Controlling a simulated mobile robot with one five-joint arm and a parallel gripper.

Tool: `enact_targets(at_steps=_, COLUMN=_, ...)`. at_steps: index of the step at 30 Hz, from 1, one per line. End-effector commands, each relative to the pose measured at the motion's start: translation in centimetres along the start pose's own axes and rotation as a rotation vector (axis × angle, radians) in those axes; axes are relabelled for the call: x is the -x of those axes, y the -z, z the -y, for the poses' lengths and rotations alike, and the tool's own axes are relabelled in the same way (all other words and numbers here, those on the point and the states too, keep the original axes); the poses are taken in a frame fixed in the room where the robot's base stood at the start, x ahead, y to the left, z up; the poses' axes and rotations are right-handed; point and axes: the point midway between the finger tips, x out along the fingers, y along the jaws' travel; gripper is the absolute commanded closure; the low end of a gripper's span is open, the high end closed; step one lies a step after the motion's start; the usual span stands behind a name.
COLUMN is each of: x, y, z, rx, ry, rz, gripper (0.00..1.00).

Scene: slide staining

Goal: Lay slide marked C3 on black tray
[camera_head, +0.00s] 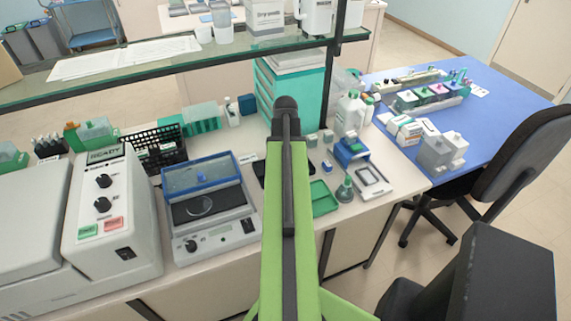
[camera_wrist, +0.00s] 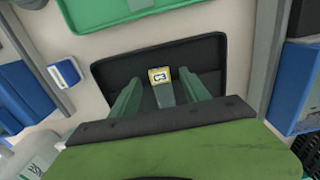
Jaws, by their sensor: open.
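The slide marked C3 (camera_wrist: 159,75) shows a pale yellow label with dark letters in the wrist view. It appears to lie on the black tray (camera_wrist: 208,50), near the tray's middle. My gripper (camera_wrist: 158,79) is open, with one green finger on each side of the slide and visible gaps between. The slide's lower end is hidden by my gripper body. In the head view my arm covers most of the black tray (camera_head: 259,170), and the slide and fingertips are hidden there.
A green tray (camera_head: 320,198) lies just right of my arm. A balance with a blue-framed cover (camera_head: 215,228) stands to the left. A green-capped bottle (camera_head: 345,190) and a blue device (camera_head: 351,150) stand to the right. A glass shelf (camera_head: 220,50) spans above the bench's back.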

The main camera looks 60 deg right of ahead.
Motion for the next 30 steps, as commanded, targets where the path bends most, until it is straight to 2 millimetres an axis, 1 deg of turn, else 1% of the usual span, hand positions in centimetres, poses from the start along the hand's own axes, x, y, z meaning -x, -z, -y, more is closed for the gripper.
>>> enact_targets(at_steps=1, x=1.2, y=0.0, z=0.0, rx=0.000, ry=0.000, rz=0.000, gripper=0.46)
enact_targets(at_steps=5, x=3.6, y=0.0, z=0.0, rx=0.000, ry=0.000, rz=0.000, gripper=0.46)
enact_targets(at_steps=12, x=9.1, y=0.0, z=0.0, rx=0.000, ry=0.000, rz=0.000, gripper=0.46)
enact_targets(at_steps=21, x=15.5, y=0.0, z=0.0, rx=0.000, ry=0.000, rz=0.000, gripper=0.46)
enact_targets(at_steps=25, x=16.8, y=0.0, z=0.0, rx=0.000, ry=0.000, rz=0.000, gripper=0.46)
enact_targets(at_steps=30, x=16.8, y=0.0, z=0.0, rx=0.000, ry=0.000, rz=0.000, gripper=0.46)
